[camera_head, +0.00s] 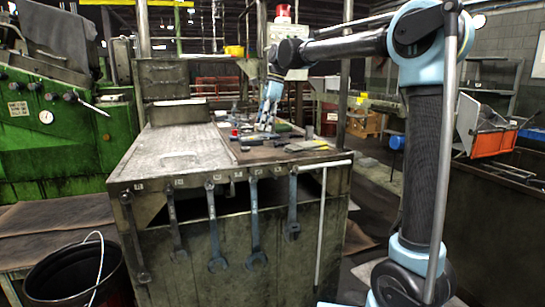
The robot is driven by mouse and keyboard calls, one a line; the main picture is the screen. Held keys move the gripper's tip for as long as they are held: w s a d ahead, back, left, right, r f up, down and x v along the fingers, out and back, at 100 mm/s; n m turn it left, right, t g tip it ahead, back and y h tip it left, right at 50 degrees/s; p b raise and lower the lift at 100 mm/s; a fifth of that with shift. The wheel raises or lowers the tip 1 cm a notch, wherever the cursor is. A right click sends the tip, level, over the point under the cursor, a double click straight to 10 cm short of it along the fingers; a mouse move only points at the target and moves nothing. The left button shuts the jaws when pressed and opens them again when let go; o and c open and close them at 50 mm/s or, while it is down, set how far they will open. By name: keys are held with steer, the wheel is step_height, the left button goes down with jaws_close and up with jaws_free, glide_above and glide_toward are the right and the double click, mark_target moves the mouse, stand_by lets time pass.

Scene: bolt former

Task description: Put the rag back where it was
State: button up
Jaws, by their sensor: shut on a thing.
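My gripper (265,128) is small in the head view, at the end of the light blue wrist, low over the cluttered back right of the workbench. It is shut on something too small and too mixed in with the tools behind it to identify. I cannot make out a rag for certain. A dark grey cloth (58,38) hangs over the top of the green machine (50,140) at the far left, well away from my gripper. A pale, flat patch (180,155) shows on the bench top; I cannot tell what it is.
The workbench (155,145) has a mostly clear left half and loose tools (305,146) at its right. Several wrenches (255,225) hang along its front. A black bucket (75,275) stands at lower left. An orange bin (490,142) is at the right.

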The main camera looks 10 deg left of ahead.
mark_target(269, 154)
steer(key=shift+d, duration=0.15)
steer(key=s+d+r+n, duration=0.1)
steer(key=s+d+r, duration=0.1)
steer(key=s+d, duration=0.1)
steer(key=shift+f, duration=4.85)
steer(key=o, duration=1)
steer(key=shift+f, duration=0.1)
steer(key=v, duration=1.2)
steer(key=shift+w, duration=0.2)
